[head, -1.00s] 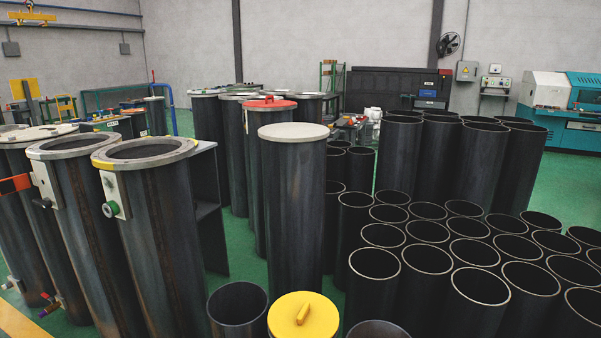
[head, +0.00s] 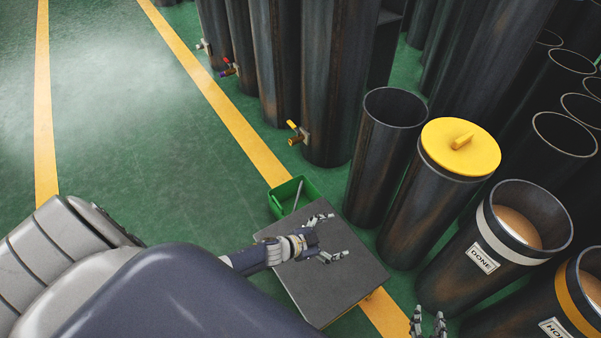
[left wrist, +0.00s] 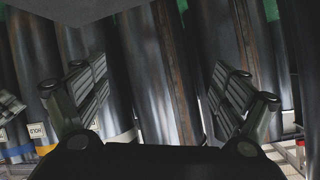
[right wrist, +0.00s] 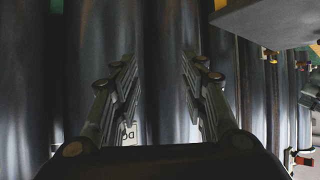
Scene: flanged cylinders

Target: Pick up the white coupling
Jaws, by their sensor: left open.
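I cannot pick out a white coupling in any current view. My left gripper (head: 338,236) is open and empty above a dark grey flat-topped stand (head: 335,291) in the head view. Its spread fingers also show in the left wrist view (left wrist: 165,85), with dark cylinders behind them.
A green bin (head: 281,198) with a pale rod-like item stands behind the stand. To the right are an open cylinder (head: 375,170), a yellow-lidded cylinder (head: 425,205), a white-banded cylinder (head: 470,285) and an orange-banded one (head: 540,305). Green floor at left is clear.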

